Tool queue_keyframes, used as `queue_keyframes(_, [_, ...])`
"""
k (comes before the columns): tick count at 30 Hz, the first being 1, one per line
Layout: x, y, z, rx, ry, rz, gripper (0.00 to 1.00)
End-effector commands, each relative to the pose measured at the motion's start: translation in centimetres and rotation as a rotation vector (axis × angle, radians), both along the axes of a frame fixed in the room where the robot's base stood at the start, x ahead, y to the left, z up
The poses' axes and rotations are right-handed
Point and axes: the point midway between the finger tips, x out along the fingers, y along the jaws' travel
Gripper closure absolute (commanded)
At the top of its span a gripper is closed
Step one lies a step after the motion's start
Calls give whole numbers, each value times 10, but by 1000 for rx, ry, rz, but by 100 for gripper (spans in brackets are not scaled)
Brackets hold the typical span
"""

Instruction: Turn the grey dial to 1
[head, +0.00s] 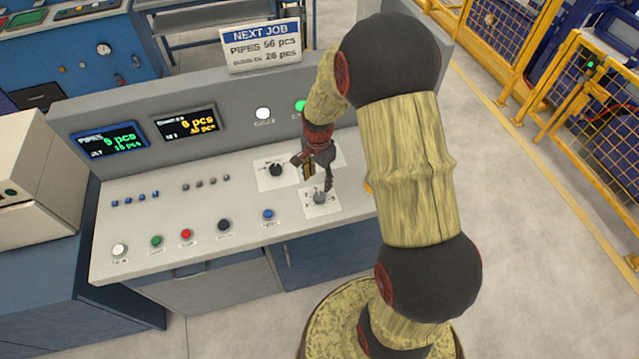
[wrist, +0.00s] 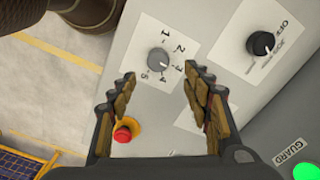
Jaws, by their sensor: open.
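The grey dial (wrist: 158,60) sits on a white plate with the numbers 1 to 5 around its right and lower side in the wrist view. Its pointer is small; it seems to face the lower right, near 3 or 4. In the head view the grey dial (head: 320,198) is on the right part of the sloping console. My gripper (wrist: 161,76) is open and empty, its fingertips on either side of the dial's lower edge in the picture. In the head view my gripper (head: 319,177) is above the dial. I cannot tell how high, and no contact shows.
A black dial (wrist: 261,43) on its own plate is to the right in the wrist view. A red button (wrist: 122,134) with a yellow base and a green GUARD button (wrist: 305,172) lie lower. Several small buttons line the console (head: 180,215). A NEXT JOB sign (head: 260,45) stands behind.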

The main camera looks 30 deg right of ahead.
Motion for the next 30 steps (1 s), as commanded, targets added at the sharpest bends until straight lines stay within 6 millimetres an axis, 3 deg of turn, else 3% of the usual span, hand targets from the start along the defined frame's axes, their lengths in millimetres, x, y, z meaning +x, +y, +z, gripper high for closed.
queue_keyframes(18, [-1,-4,-77,4,15,-41,50])
queue_keyframes(30, [0,-4,-88,4,13,-41,50])
